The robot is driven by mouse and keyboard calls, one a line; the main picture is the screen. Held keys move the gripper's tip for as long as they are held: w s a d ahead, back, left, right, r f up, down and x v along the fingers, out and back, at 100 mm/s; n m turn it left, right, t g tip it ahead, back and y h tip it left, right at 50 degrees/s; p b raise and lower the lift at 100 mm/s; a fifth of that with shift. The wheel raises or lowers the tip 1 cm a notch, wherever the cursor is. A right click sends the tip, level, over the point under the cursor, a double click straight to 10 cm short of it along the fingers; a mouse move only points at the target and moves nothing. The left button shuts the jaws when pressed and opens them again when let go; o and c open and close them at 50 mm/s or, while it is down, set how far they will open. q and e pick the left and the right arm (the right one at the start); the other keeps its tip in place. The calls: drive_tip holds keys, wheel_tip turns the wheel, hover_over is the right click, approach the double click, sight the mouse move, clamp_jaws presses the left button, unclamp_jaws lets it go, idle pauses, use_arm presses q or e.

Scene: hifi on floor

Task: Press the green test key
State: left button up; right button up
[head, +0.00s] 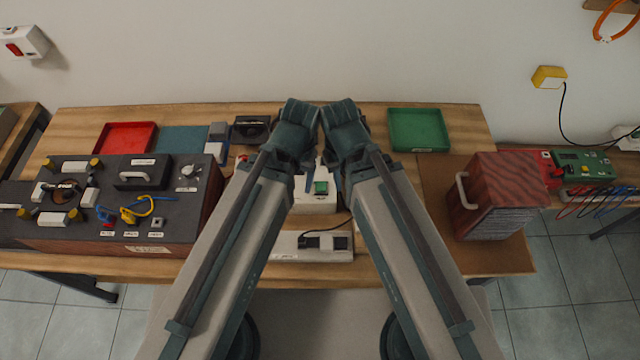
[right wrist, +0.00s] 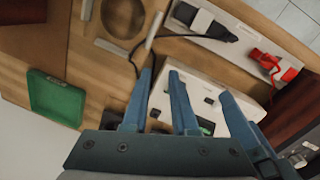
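The green key (head: 320,187) sits on top of a white box (head: 316,204) near the middle of the bench in the head view. The white box also shows in the right wrist view (right wrist: 206,98), partly covered by blue fingers. My two forearms converge above it, with their wrists side by side. My right gripper (right wrist: 160,72) has its two fingers a little apart, empty, over the area beside the white box. A further blue finger at its right seems to belong to my left gripper (right wrist: 226,96), whose opening I cannot see. The wrists hide most of both grippers in the head view.
A dark panel unit (head: 140,190) with cables stands left, a wood-sided box (head: 492,195) right. A red tray (head: 127,139) and green tray (head: 418,130) lie at the back. A white power strip (head: 285,247) with a black plug lies in front of the white box.

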clamp_jaws()
idle(1.4)
